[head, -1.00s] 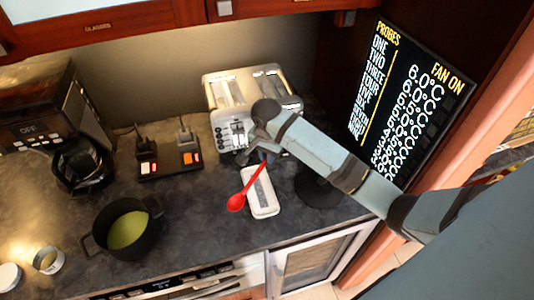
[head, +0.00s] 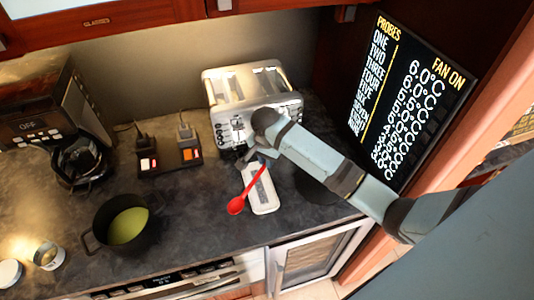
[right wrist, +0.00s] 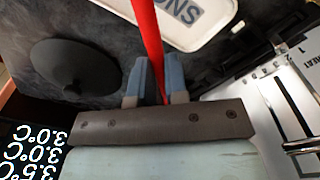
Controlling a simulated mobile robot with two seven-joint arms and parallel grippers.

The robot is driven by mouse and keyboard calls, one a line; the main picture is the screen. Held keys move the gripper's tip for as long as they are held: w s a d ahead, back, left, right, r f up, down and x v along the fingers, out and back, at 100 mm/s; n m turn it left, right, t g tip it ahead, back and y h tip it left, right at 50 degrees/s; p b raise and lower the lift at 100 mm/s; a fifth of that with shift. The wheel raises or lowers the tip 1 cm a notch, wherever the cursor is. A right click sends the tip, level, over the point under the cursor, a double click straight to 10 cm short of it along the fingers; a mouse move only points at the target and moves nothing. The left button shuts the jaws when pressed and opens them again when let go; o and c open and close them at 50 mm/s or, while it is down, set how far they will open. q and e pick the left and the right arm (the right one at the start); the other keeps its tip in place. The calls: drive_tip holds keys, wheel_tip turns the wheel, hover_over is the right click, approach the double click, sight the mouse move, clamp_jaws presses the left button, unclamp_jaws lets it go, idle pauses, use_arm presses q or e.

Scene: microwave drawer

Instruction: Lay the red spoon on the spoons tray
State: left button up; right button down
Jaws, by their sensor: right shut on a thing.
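The red spoon (head: 238,203) has its bowl toward the front and its handle running up to my right gripper (head: 250,160). My right gripper is shut on the handle; in the right wrist view the handle of the spoon (right wrist: 146,35) passes between the two blue-grey fingers (right wrist: 154,82). The white spoons tray (head: 266,206) lies on the counter just right of the spoon's bowl. In the head view the handle crosses over the tray. The tray's lettering shows partly in the right wrist view (right wrist: 205,33). Whether the spoon touches the tray I cannot tell. My left gripper is not in view.
A silver toaster (head: 250,92) stands right behind the tray. A black pot (head: 100,222) with green contents, a probe station (head: 170,160) and a coffee maker (head: 75,160) are to the left. A dark round object (right wrist: 75,68) lies beside the tray.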

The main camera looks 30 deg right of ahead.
sight(267, 175)
wheel_tip(267, 175, down, 3)
drive_tip(key=shift+r, duration=0.2)
drive_tip(key=shift+f, duration=0.85)
drive_tip(key=c, duration=0.8)
unclamp_jaws()
drive_tip(key=o, duration=0.5)
drive_tip(key=shift+o, duration=0.2)
